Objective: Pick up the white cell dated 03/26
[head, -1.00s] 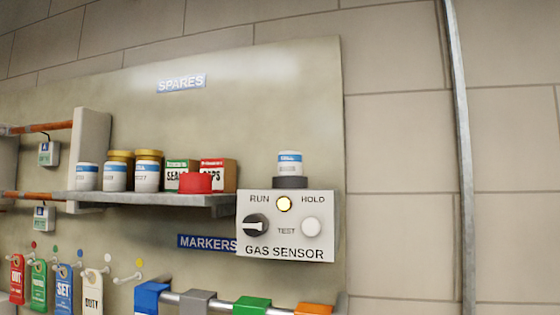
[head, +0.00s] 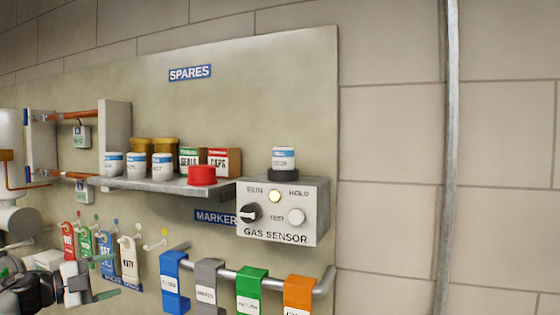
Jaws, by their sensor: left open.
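Three white cells with blue labels stand upright on the left part of the shelf: a left one (head: 113,164), a middle one (head: 136,165) and a right one (head: 162,165). Another white cell with a blue label (head: 283,158) stands upright on the dark socket on top of the gas sensor (head: 284,215). The dates on the labels are too small to read, so I cannot tell which is 03/26. My left gripper (head: 115,276) is at the lower left, open and empty, below the shelf and in front of the hanging tags. My right gripper is not in view.
The shelf (head: 205,188) also holds gold-lidded jars (head: 164,145) behind the cells, boxes of seals (head: 189,160) and caps (head: 224,161), and a red cap (head: 202,175). Tags hang below it. A rail (head: 325,283) with coloured markers juts out at the bottom. Pipes are at left.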

